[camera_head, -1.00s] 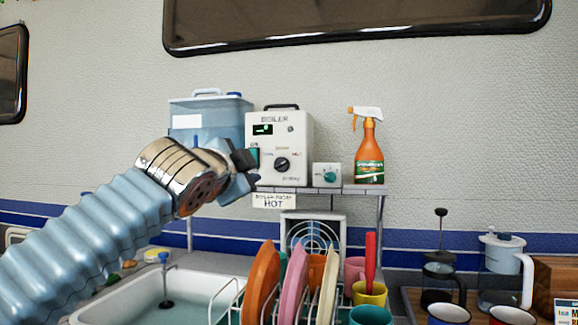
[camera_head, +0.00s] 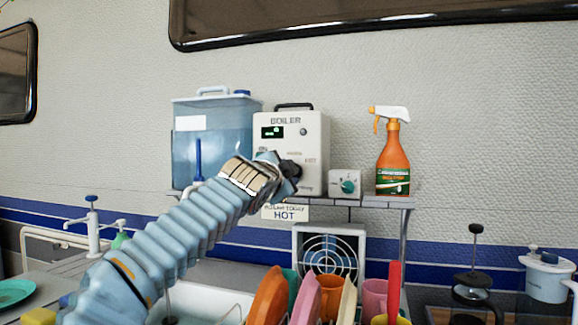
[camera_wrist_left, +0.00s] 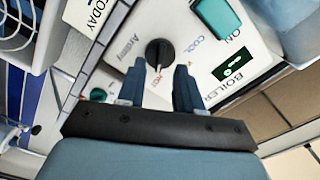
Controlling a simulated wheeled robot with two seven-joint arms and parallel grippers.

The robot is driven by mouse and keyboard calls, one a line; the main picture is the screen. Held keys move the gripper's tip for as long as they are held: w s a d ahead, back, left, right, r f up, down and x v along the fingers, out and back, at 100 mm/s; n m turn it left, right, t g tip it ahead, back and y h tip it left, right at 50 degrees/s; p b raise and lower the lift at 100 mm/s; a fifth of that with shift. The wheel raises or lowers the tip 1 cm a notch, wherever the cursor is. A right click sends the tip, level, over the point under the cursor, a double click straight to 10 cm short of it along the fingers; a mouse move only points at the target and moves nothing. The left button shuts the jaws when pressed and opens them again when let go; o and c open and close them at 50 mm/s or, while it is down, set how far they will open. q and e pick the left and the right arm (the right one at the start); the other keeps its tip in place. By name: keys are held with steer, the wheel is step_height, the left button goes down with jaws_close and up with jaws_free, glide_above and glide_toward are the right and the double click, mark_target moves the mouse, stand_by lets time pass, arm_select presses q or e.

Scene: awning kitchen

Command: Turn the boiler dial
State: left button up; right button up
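The boiler (camera_head: 291,130) is a white box with a black top handle and a green-lit display, standing on the shelf. Its black dial (camera_wrist_left: 158,53) shows in the left wrist view, just beyond and between my left gripper's fingertips. My left gripper (camera_wrist_left: 160,78) has its two blue fingers apart with nothing between them. In the head view my left gripper (camera_head: 290,167) is in front of the boiler's face and hides most of the dial. Whether the fingers touch the dial, I cannot tell. My right gripper is not in view.
A small white box with a teal knob (camera_head: 347,185) and an orange spray bottle (camera_head: 393,155) stand right of the boiler. A blue water tank (camera_head: 215,140) stands left. A dish rack with colored plates (camera_head: 268,298) and a fan (camera_head: 330,252) are below.

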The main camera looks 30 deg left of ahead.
arm_select(q)
steer(key=shift+x, duration=1.15)
jaws_close()
steer(key=shift+f, duration=0.1)
steer(key=n+b, duration=0.6)
steer(key=n, duration=1.7)
steer(key=shift+n, duration=0.3)
